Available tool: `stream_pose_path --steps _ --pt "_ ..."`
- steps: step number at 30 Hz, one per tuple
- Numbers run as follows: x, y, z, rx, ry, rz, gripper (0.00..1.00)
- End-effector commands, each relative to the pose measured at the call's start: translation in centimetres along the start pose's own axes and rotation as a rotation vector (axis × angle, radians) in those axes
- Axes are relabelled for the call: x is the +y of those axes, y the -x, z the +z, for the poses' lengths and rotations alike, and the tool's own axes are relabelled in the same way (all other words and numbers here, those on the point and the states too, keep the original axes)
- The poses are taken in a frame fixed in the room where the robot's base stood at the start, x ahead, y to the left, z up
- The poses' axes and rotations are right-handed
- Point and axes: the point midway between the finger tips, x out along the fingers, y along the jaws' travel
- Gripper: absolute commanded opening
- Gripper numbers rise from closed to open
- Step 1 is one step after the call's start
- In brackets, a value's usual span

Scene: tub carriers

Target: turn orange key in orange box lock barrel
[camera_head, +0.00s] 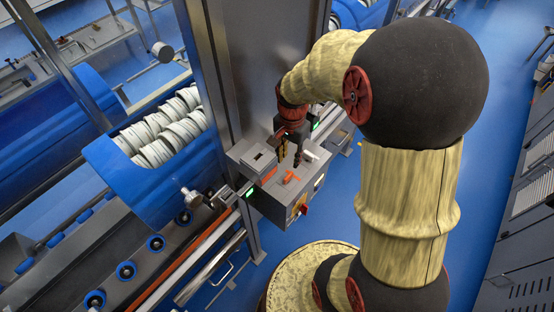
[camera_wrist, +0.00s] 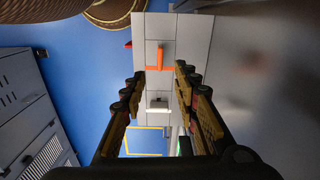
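The lock barrel under the key is hidden or too small to make out. My gripper (camera_head: 289,160) is above the box, close to the key and apart from it in the head view. In the wrist view my gripper (camera_wrist: 160,73) has its two fingers spread wide, with the key beyond and between their tips. Nothing is held.
A red knob on a yellow plate (camera_head: 299,206) is on the box front. A grey metal column (camera_head: 245,70) rises behind. A blue tub of white rolls (camera_head: 150,180) is left.

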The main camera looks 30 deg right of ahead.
Motion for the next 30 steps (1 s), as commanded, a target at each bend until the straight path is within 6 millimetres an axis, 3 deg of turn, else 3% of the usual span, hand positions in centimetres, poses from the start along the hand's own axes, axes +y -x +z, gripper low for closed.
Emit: stream_pose_path --steps 8,21,30 --pt "0.0 -1.0 0.0 0.001 -0.070 -0.001 0.30" --pt "0.1 -8.3 0.1 -0.001 -0.068 0.001 0.30" --pt "0.0 -11.6 0.0 0.001 -0.067 -0.002 0.30"
